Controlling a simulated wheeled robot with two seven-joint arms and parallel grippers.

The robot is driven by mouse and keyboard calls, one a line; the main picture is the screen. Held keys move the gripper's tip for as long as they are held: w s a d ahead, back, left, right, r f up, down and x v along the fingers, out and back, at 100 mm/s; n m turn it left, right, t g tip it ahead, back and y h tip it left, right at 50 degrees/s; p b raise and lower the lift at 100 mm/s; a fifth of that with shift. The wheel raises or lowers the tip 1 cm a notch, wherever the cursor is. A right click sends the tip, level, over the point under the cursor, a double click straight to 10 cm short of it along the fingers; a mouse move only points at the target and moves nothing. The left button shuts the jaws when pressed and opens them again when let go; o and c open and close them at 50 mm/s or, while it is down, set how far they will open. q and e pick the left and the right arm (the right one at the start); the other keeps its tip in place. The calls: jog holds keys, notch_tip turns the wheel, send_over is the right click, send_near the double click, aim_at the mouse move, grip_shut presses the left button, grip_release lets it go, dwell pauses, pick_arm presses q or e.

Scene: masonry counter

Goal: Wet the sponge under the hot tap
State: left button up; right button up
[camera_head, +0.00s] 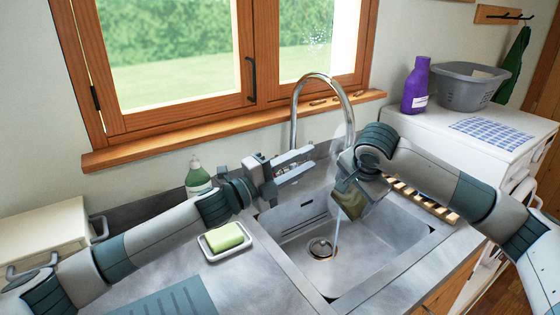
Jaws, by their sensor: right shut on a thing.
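The tap (325,78) is a chrome gooseneck behind the sink, and water (337,228) runs from it into the basin, with faint steam near the spout. My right gripper (350,186) is shut on an olive-coloured sponge (350,203), held above the basin at the stream. The gripper and wrist hide part of the sponge and the spout. My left gripper (308,164) is open and empty beside the tap's base, left of the stream. I cannot make out the tap's handle behind it.
The steel sink (290,252) has a drain (320,248). A white dish (240,247) with a green bar (224,236) and a soap bottle (198,178) stand left. A wooden rack (430,205) lies right. A purple bottle (416,87) and grey basket (465,92) stand on the white appliance.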

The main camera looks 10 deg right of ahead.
pick_arm(q)
jog(key=w+f+m+t+y, duration=0.3)
jog(key=w+f+t+y, duration=0.2)
jog(key=f, duration=0.3)
jog(key=w+a+f+m+t+y, duration=0.2)
jog(key=w+a+m+t+y, duration=0.1)
jog(key=y, duration=0.6)
jog(key=a+m+t, duration=0.1)
jog(key=a+t, duration=0.1)
jog(key=shift+m+t, duration=0.3)
jog(key=shift+m, duration=0.1)
jog(key=shift+w+d, duration=0.1)
jog(key=shift+w, duration=0.05)
jog(key=shift+x, duration=5.85)
grip_shut()
